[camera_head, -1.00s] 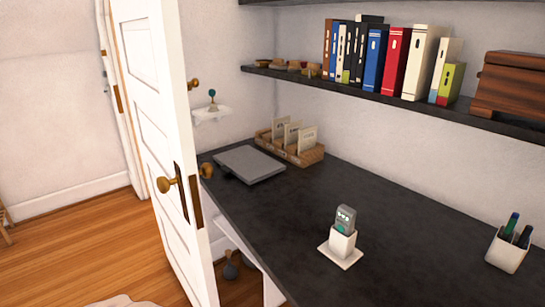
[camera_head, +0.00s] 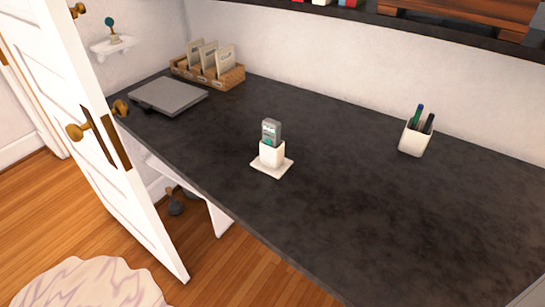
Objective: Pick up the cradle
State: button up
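The cradle (camera_head: 271,154) is a small white holder on a flat square white base, standing upright on the dark desk near the middle of the view. A grey handset (camera_head: 270,130) with a small screen and a green mark stands in it. The handset hides the inside of the cradle. My gripper is not in view.
The dark desk (camera_head: 340,210) is clear around the cradle. A white pen cup (camera_head: 414,139) stands to the right, a grey laptop (camera_head: 168,95) and a wooden card box (camera_head: 230,77) at the back left. A white door (camera_head: 80,130) stands open at the left.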

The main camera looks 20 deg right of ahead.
aim_at(271, 161)
jog(key=i+z, duration=0.55)
jog(key=z, duration=0.2)
jog(key=i+j+z, duration=0.1)
jog(key=i+z, duration=0.3)
jog(key=k, duration=0.1)
